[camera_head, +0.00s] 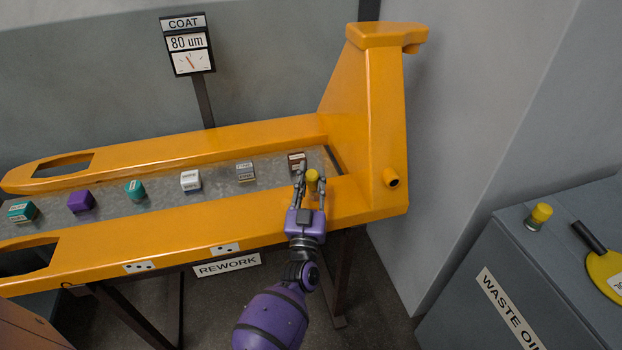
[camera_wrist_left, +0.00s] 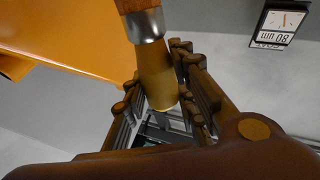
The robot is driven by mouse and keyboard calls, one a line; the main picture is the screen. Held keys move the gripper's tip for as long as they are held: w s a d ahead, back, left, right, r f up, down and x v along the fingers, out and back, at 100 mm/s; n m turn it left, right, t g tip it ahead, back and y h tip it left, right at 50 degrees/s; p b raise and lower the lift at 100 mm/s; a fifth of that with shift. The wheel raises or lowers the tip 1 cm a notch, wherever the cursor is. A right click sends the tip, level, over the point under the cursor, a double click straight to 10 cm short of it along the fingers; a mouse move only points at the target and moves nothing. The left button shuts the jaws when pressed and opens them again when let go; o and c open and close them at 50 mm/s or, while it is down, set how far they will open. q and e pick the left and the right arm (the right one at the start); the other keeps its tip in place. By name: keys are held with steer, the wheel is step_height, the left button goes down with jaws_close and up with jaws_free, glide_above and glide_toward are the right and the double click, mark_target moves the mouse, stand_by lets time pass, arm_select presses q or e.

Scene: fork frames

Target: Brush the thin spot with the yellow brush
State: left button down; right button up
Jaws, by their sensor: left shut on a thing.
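My left gripper (camera_head: 312,188) is purple and shut on the yellow brush (camera_head: 313,178), over the right part of the near orange fork. In the left wrist view the brush shows a yellow handle (camera_wrist_left: 156,78) between the fingers (camera_wrist_left: 160,92), a silver ferrule (camera_wrist_left: 143,25) and a brown end cut off by the top edge. The orange fork frame (camera_head: 250,224) lies across the stand; whether the brush touches it I cannot tell. I cannot make out a thin spot on the paint. My right gripper is not in view.
A COAT gauge (camera_head: 187,43) reading 80 um stands behind. Several small blocks, such as a purple one (camera_head: 81,201) and a white one (camera_head: 190,181), sit between the forks. The WASTE OIL cabinet (camera_head: 480,265) at right bears a yellow-capped jar (camera_head: 538,216) and a yellow paddle (camera_head: 604,275).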

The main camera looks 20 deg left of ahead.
arm_select(q)
steer(key=shift+s+a, duration=0.1)
steer(key=shift+a, duration=0.05)
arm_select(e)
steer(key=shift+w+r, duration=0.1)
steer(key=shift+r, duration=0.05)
arm_select(q)
steer(key=shift+s+a, duration=0.35)
steer(key=shift+a, duration=0.15)
steer(key=shift+s+a+f, duration=0.1)
steer(key=shift+a, duration=0.05)
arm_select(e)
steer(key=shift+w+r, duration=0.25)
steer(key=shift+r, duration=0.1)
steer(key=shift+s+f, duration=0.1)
arm_select(q)
steer(key=shift+w+d, duration=0.55)
steer(key=shift+d, duration=0.25)
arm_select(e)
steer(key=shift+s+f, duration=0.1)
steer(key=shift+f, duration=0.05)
arm_select(q)
steer(key=shift+s+a, duration=0.1)
steer(key=shift+a, duration=0.05)
